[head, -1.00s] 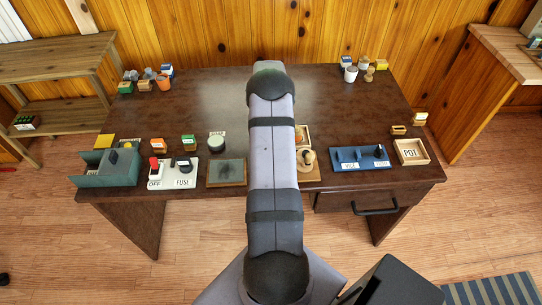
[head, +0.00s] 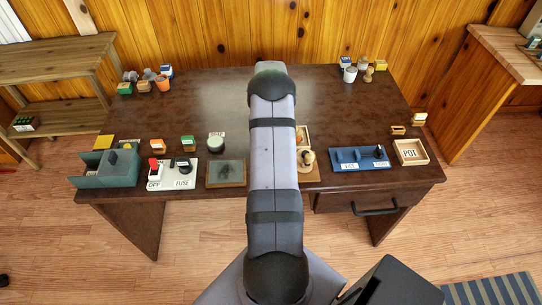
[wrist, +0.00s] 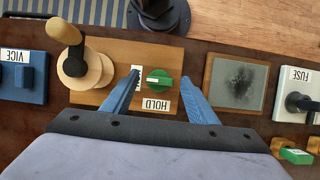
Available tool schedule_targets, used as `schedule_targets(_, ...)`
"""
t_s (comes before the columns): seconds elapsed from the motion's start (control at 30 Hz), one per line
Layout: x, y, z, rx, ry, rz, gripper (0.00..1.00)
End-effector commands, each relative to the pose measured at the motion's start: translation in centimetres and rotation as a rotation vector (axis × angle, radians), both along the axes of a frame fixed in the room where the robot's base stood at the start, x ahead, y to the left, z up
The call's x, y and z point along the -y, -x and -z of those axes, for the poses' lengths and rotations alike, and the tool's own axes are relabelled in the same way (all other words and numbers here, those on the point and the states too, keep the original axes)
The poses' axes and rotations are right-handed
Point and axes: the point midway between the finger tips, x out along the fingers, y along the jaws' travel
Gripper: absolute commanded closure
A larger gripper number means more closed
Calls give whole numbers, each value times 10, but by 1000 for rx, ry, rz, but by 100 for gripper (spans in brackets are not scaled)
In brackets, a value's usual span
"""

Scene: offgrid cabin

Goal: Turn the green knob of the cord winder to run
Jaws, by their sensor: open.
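The cord winder's wooden board (wrist: 190,52) lies below my gripper in the wrist view, with a pale spool and crank (wrist: 85,65) at its left. The round green knob (wrist: 161,82) sits right of the spool and carries a white mark. A HOLD label (wrist: 156,105) lies beside it; another label is partly hidden by the left finger. My gripper (wrist: 160,77) is open, its blue fingers on either side of the knob with gaps showing. In the head view my arm covers the knob; the winder's board (head: 311,175) shows only at its right side.
A dark square pad (wrist: 236,82) and the white FUSE panel (wrist: 297,90) lie right of the winder in the wrist view. The blue VICE panel (wrist: 20,82) is on the left.

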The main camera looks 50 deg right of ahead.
Motion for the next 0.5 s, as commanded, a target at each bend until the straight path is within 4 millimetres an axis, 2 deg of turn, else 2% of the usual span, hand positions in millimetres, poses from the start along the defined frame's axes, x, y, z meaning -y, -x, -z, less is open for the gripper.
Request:
schedule_targets(0.23, 4, -4, -10, 2, 1, -1, 47)
schedule_targets(0.5, 14, -14, -44, 3, 3, 0, 47)
